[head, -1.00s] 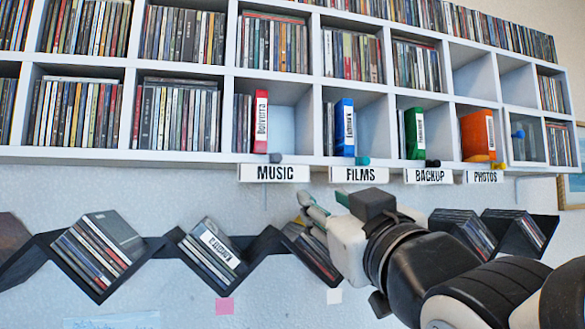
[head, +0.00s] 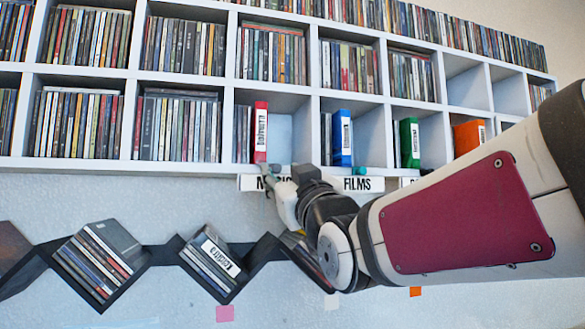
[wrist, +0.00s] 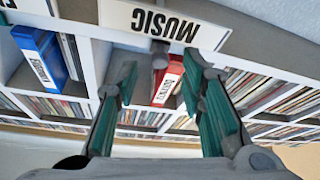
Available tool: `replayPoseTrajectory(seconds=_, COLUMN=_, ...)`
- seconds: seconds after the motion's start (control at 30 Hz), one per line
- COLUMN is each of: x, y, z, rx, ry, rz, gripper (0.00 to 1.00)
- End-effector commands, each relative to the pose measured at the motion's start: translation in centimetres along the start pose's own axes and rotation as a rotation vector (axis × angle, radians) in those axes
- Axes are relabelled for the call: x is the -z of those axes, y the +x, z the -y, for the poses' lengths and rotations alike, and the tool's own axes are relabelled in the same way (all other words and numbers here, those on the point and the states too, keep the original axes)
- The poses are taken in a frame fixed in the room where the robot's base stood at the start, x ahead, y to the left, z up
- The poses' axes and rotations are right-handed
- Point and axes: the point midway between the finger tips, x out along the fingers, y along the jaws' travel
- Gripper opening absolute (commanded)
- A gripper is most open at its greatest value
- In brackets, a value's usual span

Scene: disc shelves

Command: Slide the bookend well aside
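No part is plainly readable as a bookend. A dark grey knob (wrist: 160,59) sticks out at the shelf's front edge by the MUSIC label (wrist: 165,22), below the red labelled case (head: 260,132). The red case stands upright at the right end of a short row of discs, with bare room to its right. In the wrist view my gripper (wrist: 160,72) is open, its green-lined fingers on either side of the knob with gaps showing. In the head view my gripper (head: 270,180) is just below the shelf edge, partly covering the MUSIC label.
The blue case (head: 342,137) stands in the compartment to the right, with a teal knob (head: 333,171) at its front edge. A green case (head: 409,142) and an orange case (head: 468,137) follow. A zigzag black rack (head: 150,262) with discs hangs below.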

Motion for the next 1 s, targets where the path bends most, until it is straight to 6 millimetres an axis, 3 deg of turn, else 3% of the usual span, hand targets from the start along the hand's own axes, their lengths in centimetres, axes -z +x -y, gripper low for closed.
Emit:
replayPoseTrajectory(seconds=0.2, x=0.0, y=1.9, z=0.1, rx=0.001, ry=0.001, rz=0.001, gripper=0.36)
replayPoseTrajectory(seconds=0.57, x=0.0, y=2.2, z=0.0, rx=0.001, ry=0.000, rz=0.000, gripper=0.36)
replayPoseTrajectory(seconds=0.73, x=0.0, y=2.2, z=0.0, rx=0.001, ry=0.000, rz=0.000, gripper=0.00)
replayPoseTrajectory(seconds=1.0, x=-0.1, y=2.2, z=-0.2, rx=0.000, ry=-0.001, rz=-0.001, gripper=0.00)
